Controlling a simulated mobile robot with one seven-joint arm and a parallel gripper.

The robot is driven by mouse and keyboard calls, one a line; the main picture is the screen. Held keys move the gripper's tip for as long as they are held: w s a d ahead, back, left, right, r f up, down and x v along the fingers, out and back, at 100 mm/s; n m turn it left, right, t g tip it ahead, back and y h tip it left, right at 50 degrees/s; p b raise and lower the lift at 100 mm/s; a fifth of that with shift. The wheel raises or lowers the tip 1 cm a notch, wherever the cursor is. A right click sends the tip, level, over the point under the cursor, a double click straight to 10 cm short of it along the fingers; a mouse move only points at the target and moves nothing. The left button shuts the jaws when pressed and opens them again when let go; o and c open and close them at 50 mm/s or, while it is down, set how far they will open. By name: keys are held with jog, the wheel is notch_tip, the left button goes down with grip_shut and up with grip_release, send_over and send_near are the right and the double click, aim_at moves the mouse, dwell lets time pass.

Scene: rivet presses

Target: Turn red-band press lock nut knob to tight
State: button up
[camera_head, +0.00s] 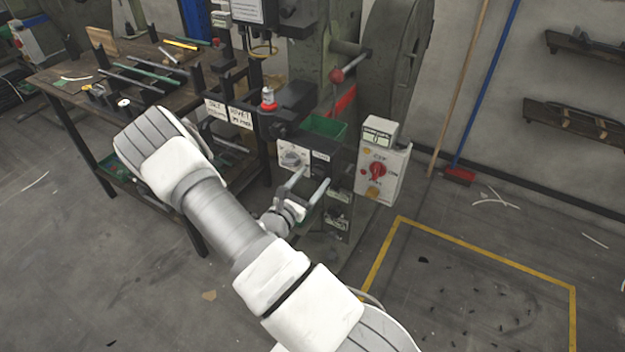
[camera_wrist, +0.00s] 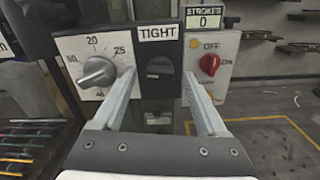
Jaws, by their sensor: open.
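The press (camera_head: 310,40) has a red band (camera_head: 342,102) on its body. In the wrist view its front panel carries a black knob (camera_wrist: 160,68) under a white label reading TIGHT (camera_wrist: 158,33). The knob's grip bar looks roughly level. To its left is a grey dial knob (camera_wrist: 97,72) with numbers around it. My gripper (camera_wrist: 158,76) is open and empty. In the picture its two fingers lie either side of the black knob; I cannot tell how far short of the panel they are. In the head view my gripper (camera_head: 305,187) is in front of the panel.
A box with a red OFF/ON switch (camera_wrist: 209,65) and a strokes counter (camera_wrist: 204,18) reading 0 is just right of the panel. A green bin (camera_head: 325,126) sits above the panel. A workbench (camera_head: 60,77) with tools stands left. The floor at right is mostly open.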

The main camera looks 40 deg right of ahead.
jog(key=shift+w+d, duration=0.1)
jog(key=shift+d, duration=0.15)
grip_shut()
